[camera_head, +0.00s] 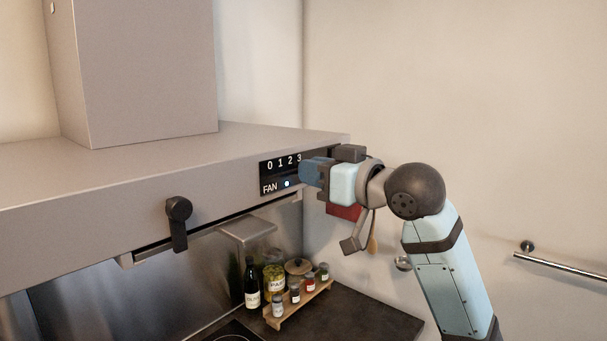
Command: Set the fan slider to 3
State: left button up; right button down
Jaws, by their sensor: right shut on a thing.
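The fan control panel (267,175) is a black plate on the front edge of the grey range hood, at its right end. It carries the white numbers 0 1 2 3, the word FAN and a small lit dot (287,183). My right gripper (308,172) is at the right end of the panel, right by the 3. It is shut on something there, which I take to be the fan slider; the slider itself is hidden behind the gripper. My left gripper is not in view.
The range hood (150,190) spans the left, with a black handle (178,222) hanging from its front. Below, a wooden rack (300,303) with several jars and a dark bottle (251,285) stands on the dark counter. A metal rail (560,264) is on the right wall.

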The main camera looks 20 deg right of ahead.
jog(key=c, duration=1.4)
grip_release()
jog(key=shift+w+d, duration=0.1)
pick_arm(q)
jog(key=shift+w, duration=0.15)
pick_arm(e)
jog(key=shift+o, duration=1.4)
jog(key=shift+w, duration=0.15)
pick_arm(q)
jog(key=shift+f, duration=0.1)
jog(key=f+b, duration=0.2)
jog(key=b, duration=0.1)
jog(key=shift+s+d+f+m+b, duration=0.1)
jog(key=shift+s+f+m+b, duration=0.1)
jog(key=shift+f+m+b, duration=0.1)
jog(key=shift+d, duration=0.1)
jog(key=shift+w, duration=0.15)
pick_arm(e)
jog(key=v, duration=1.4)
